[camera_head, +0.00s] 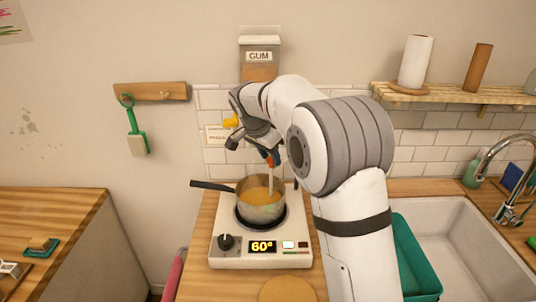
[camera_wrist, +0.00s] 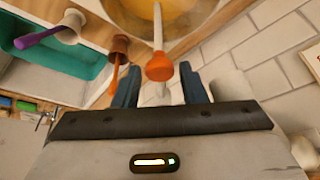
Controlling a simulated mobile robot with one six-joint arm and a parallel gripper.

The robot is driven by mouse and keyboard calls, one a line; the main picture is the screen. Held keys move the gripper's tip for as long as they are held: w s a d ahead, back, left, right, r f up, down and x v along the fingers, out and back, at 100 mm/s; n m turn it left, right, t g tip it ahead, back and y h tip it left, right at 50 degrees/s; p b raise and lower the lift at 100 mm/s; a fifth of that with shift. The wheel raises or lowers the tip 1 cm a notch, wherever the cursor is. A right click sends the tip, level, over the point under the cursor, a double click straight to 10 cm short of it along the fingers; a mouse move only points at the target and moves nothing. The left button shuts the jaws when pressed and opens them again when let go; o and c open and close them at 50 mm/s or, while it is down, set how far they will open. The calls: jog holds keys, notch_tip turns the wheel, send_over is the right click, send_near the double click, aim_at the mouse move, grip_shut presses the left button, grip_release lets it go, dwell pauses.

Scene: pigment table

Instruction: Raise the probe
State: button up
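The probe (camera_head: 270,178) has a pale shaft and an orange head. It stands with its lower end in the orange liquid of a steel pot (camera_head: 262,212) on a white hot plate (camera_head: 226,256). In the wrist view the probe's orange head (camera_wrist: 160,67) sits between the two blue fingertips of my gripper (camera_wrist: 160,82), with a narrow gap on each side. My gripper is open above the pot; in the head view (camera_head: 268,158) its fingers are small and partly hidden by the wrist. The pot's rim (camera_wrist: 196,30) shows at the top of the wrist view.
The hot plate's display (camera_head: 262,246) reads 60°. The pot's dark handle (camera_head: 212,186) points left. A GUM bag (camera_head: 259,58) hangs on the wall behind. A green tub (camera_head: 418,262) and sink (camera_head: 465,235) are at the right. Wooden counter (camera_head: 50,210) lies left.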

jog(key=shift+c, duration=0.4)
grip_shut()
jog(key=shift+r, duration=0.1)
